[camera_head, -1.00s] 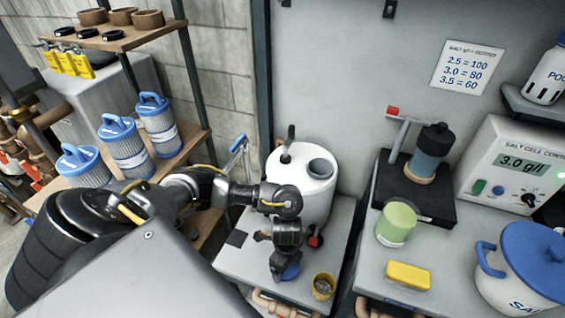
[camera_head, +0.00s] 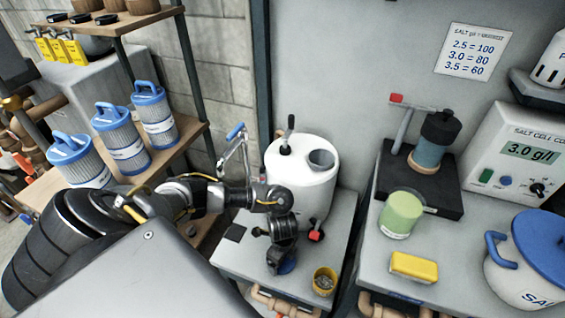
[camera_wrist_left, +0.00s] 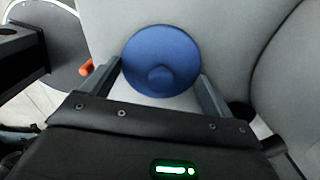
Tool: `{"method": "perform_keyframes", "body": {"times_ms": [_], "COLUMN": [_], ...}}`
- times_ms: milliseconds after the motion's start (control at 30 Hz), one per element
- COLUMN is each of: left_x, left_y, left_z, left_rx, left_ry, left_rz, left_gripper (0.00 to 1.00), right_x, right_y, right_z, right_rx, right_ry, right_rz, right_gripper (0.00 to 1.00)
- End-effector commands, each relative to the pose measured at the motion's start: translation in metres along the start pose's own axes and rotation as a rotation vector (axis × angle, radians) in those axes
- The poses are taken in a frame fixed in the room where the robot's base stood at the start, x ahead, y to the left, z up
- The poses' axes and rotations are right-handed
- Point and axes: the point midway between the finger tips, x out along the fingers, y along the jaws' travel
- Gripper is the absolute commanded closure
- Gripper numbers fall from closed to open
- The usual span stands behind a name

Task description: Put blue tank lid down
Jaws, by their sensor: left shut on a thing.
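My left gripper (camera_head: 285,262) is low over the grey bench top in front of the white tank and points down. It is shut on the blue tank lid (camera_head: 288,267), which is mostly hidden by the gripper in the head view. In the left wrist view the lid (camera_wrist_left: 160,62) is a round blue disc with a small raised knob, between my two fingers. I cannot tell whether the lid touches the bench. The white tank (camera_head: 300,190) stands upright behind the gripper, with a round grey opening in its top. My right gripper is not in view.
A yellow cup (camera_head: 324,282) stands right of the gripper. A dark square (camera_head: 234,233) lies on the bench (camera_head: 245,262) at left. The right bench holds a green jar (camera_head: 401,214), a yellow block (camera_head: 414,267) and a blue-lidded salt bucket (camera_head: 515,285). Filters (camera_head: 121,138) stand on the left shelf.

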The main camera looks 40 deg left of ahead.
Motion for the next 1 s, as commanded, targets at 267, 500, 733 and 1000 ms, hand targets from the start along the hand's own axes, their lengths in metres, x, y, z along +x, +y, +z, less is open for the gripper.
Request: {"method": "perform_keyframes", "body": {"times_ms": [267, 500, 733, 1000], "left_x": [0.003, 0.002, -0.02, -0.082], "left_y": [0.0, 0.0, -0.001, -0.002], "left_z": [0.0, 0.0, -0.001, 0.0], "left_rx": [0.0, 0.0, 0.003, 0.004], "left_ry": [0.0, 0.0, 0.002, 0.0], "left_rz": [0.0, 0.0, -0.002, -0.005], "left_gripper": [0.06, 0.0, 0.0, 0.0], "right_x": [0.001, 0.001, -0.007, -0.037], "right_y": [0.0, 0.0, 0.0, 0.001], "right_z": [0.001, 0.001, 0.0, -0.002], "right_rx": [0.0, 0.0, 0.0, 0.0], "right_ry": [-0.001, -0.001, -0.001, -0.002], "right_rz": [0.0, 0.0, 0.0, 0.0], "right_gripper": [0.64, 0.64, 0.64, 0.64]}}
